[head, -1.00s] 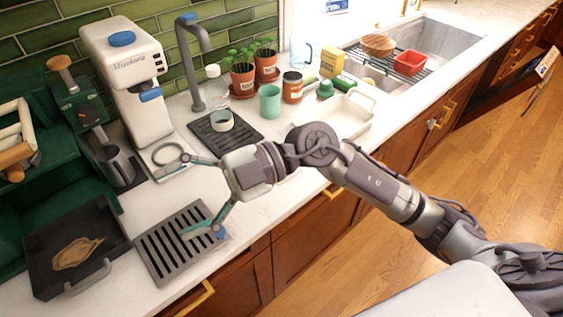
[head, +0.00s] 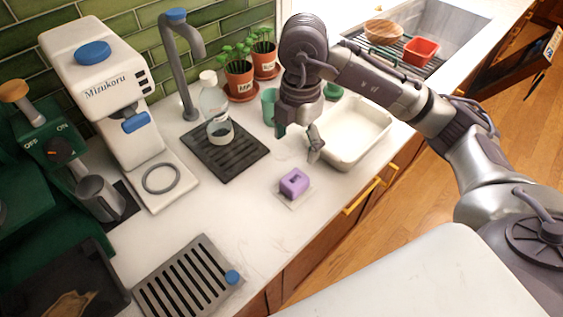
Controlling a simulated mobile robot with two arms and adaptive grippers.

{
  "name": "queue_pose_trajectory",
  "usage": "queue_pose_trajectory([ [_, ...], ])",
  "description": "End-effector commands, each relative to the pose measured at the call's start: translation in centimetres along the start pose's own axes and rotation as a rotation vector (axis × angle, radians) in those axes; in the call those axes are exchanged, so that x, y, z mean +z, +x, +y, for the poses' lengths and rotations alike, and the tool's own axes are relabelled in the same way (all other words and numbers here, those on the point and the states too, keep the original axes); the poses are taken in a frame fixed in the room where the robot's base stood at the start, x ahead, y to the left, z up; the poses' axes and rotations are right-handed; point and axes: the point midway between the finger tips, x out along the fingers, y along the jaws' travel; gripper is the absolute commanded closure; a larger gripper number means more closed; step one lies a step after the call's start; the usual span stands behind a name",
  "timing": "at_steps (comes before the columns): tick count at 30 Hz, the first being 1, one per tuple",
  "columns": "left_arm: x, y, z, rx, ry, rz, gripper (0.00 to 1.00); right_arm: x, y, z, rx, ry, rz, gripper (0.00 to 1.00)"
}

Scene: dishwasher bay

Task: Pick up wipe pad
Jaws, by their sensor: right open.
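A small purple block (head: 294,182), which looks like the wipe pad, lies on a thin pale square (head: 291,199) on the white counter. My right gripper (head: 298,144) points down above the counter, behind the purple block in the head view. Its fingers are apart with nothing held between them. The block is in full view and the gripper does not appear to touch it. My left gripper is not in view.
A white tray (head: 384,140) stands just right of the gripper. A slatted grey tray (head: 176,306) is at front left. Counter around the block is clear.

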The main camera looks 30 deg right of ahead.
Motion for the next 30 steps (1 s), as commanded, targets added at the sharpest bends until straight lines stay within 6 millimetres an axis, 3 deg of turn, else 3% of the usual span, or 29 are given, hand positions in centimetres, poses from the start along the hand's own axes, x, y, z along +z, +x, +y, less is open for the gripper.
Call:
queue_pose_trajectory([
  [5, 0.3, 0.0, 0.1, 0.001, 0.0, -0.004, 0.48, 0.3, 0.7, -0.1, -0.006, 0.009, -0.011, 0.19],
  [15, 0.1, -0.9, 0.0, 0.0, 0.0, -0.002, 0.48, 0.3, 6.8, -0.1, -0.009, 0.009, -0.01, 0.19],
  [23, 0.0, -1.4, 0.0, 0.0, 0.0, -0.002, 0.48, 0.3, 8.8, -0.1, -0.006, 0.007, -0.01, 0.19],
  [30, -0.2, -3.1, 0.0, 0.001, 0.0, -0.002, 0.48, 0.4, 12.3, 0.2, -0.007, 0.008, -0.009, 0.19],
])
